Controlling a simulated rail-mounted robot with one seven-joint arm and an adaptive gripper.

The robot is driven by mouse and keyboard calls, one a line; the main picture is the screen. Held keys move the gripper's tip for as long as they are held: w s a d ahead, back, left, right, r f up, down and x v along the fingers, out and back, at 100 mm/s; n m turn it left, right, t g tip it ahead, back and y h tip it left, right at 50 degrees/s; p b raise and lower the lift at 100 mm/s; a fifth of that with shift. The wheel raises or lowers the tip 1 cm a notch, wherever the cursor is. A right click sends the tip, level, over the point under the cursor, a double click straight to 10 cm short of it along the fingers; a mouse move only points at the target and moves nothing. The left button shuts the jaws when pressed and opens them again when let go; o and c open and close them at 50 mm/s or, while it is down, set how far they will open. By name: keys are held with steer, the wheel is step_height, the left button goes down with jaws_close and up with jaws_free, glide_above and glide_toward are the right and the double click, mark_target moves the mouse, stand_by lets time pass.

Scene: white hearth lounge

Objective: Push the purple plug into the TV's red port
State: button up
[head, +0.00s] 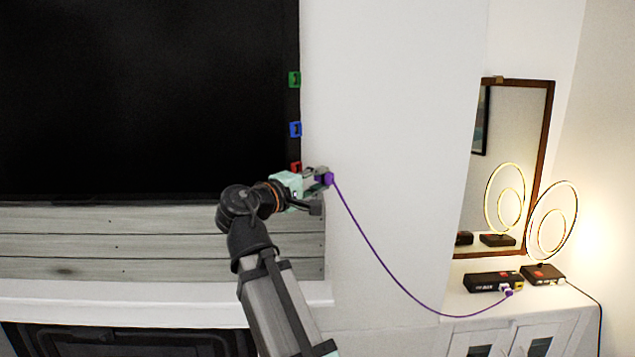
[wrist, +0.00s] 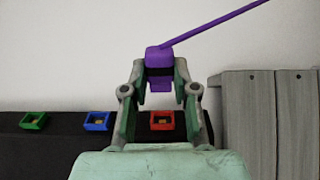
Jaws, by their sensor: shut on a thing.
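My gripper (wrist: 159,78) is shut on the purple plug (wrist: 160,58), which shows between the fingertips in the wrist view. In the head view the plug (head: 324,178) is just right of the TV's edge, at about the height of the red port (head: 295,167). The red port (wrist: 162,121) lies in line below the plug in the wrist view, with a visible gap between them. The purple cable (head: 385,266) runs from the plug down to a black box on the cabinet. The TV (head: 150,100) is dark. My gripper partly hides the red port in the head view.
A blue port (head: 295,129) and a green port (head: 294,79) sit above the red one on the TV's edge. The black box (head: 492,281) and a lit ring lamp (head: 545,272) stand on the white cabinet. A mirror (head: 520,130) stands behind. The wall right of the TV is clear.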

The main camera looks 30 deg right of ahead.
steer(key=shift+s+d, duration=0.1)
steer(key=shift+s, duration=0.05)
steer(key=shift+w+a+b, duration=0.15)
steer(key=shift+w+a, duration=0.15)
steer(key=shift+w, duration=0.55)
steer(key=shift+w+a+b, duration=0.2)
steer(key=shift+w+a, duration=0.1)
steer(key=shift+w, duration=0.5)
steer(key=shift+w+a+b, duration=0.15)
steer(key=shift+w+a, duration=0.15)
steer(key=shift+w, duration=0.55)
steer(key=shift+w+a, duration=0.3)
steer(key=shift+w, duration=0.6)
stand_by(0.7)
steer(key=o, duration=1.1)
steer(key=shift+c, duration=0.2)
steer(key=v, duration=0.7)
stand_by(0.5)
stand_by(0.4)
